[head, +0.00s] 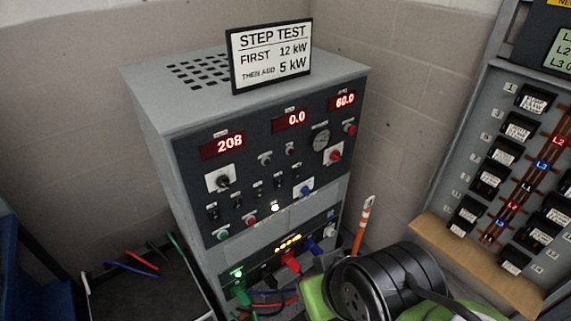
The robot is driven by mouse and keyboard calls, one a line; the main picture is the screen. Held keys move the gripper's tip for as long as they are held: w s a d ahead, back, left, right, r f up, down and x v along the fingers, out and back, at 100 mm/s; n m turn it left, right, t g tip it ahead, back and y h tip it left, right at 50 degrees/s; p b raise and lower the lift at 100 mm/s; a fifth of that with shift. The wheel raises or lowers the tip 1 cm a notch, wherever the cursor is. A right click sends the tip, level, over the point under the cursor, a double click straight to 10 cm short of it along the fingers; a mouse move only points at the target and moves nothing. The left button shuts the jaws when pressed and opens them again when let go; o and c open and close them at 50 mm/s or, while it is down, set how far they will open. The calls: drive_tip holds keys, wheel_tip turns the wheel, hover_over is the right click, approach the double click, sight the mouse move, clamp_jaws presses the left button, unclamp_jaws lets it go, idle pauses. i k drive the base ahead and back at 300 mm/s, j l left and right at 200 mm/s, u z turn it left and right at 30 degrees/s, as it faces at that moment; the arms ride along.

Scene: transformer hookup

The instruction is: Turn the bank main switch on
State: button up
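The grey cabinet (155,115) stands in the middle of the head view with a dark control panel. Its displays read 208, 0.0 and 60.0. A black rotary switch (222,182) sits on a white plate at the panel's left. A red rotary switch (335,155) sits on a pale plate at the right, and a blue knob (305,190) is below it. The labels are too small to read, so I cannot tell which is the bank main switch. Several small toggles and lamps lie between; one white lamp (275,208) is lit. My gripper's fingertips do not show.
A sign (271,55) on the cabinet reads "STEP TEST, first 12 kW, then add 5 kW". Coloured plugs and cables (290,261) are at the cabinet's lower front. A breaker panel (470,140) stands at the right. A dark tray (150,290) with loose leads is at the lower left.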

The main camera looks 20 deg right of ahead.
sight(334, 155)
drive_tip(key=i+l+u, duration=0.3)
drive_tip(key=i+l, duration=0.2)
drive_tip(key=l, duration=0.2)
drive_tip(key=i+l+u, duration=0.15)
drive_tip(key=l, duration=0.25)
drive_tip(key=i, duration=0.05)
